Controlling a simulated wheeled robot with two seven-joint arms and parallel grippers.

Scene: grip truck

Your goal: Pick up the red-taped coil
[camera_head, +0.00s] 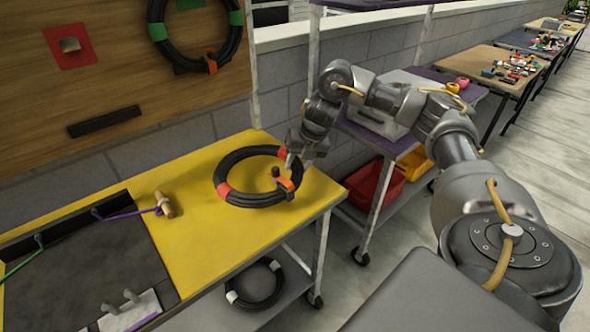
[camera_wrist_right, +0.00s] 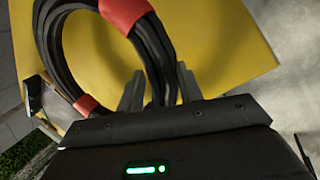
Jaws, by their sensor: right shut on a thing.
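The red-taped coil (camera_head: 236,161) is a black cable ring with red tape bands on the yellow table (camera_head: 190,248); an orange clip (camera_head: 288,183) sits on its right side. My right gripper (camera_head: 291,160) reaches down to the coil's right edge and is shut on its strands. In the right wrist view the coil (camera_wrist_right: 151,52) passes between the two fingers of my right gripper (camera_wrist_right: 158,92), with red tape showing at the top and at the left. I cannot tell whether the coil is lifted off the table. My left gripper is out of view.
A green-taped coil (camera_head: 157,12) hangs on the wooden board (camera_head: 120,85). A white-taped coil (camera_head: 233,296) lies on the shelf below. A wooden-handled tool (camera_head: 164,204) with a purple cord lies left on the table. Red (camera_head: 369,190) and yellow bins (camera_head: 413,164) stand at the right.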

